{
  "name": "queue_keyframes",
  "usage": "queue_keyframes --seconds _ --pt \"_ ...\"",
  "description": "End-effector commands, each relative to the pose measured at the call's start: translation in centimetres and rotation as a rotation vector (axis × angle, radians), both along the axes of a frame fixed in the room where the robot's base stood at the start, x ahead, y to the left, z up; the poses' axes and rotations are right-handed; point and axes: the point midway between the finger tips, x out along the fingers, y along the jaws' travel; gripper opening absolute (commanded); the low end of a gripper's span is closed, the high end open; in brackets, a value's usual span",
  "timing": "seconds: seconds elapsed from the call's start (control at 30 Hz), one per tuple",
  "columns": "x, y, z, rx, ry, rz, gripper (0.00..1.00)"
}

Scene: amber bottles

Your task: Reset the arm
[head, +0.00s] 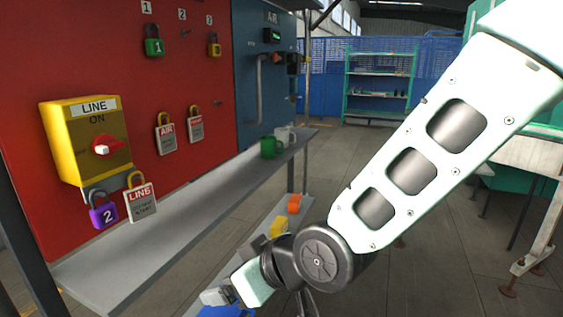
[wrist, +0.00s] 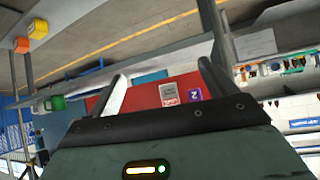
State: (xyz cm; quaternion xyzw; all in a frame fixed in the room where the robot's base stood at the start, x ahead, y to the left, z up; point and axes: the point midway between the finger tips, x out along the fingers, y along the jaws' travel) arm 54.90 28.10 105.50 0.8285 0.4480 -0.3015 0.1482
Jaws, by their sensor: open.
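My arm reaches from the upper right of the head view down to its wrist at the bottom middle, over the floor and partly in front of a low shelf. My gripper is at the lower edge of the head view, where its fingers are mostly hidden or cut off. In the wrist view my gripper (wrist: 163,67) is open, with two dark fingers spread apart and nothing between them. Beyond the fingers the wrist view shows the red board (wrist: 142,92) with a tag and the purple padlock (wrist: 194,94), both at a distance.
The red board (head: 130,60) carries a yellow LINE switch box (head: 60,140), tags and padlocks. A grey shelf (head: 190,203) runs below it with a green mug (head: 268,147). Orange (head: 294,204) and yellow (head: 277,228) items sit lower, close to my wrist. Open floor lies behind.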

Motion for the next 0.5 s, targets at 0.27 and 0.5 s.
queue_keyframes --seconds 0.27,0.5 --pt "-8.6 -13.5 -0.9 -0.399 0.344 -0.14 0.84" --pt "-14.7 -20.7 -0.4 -0.587 0.551 -0.248 0.84"
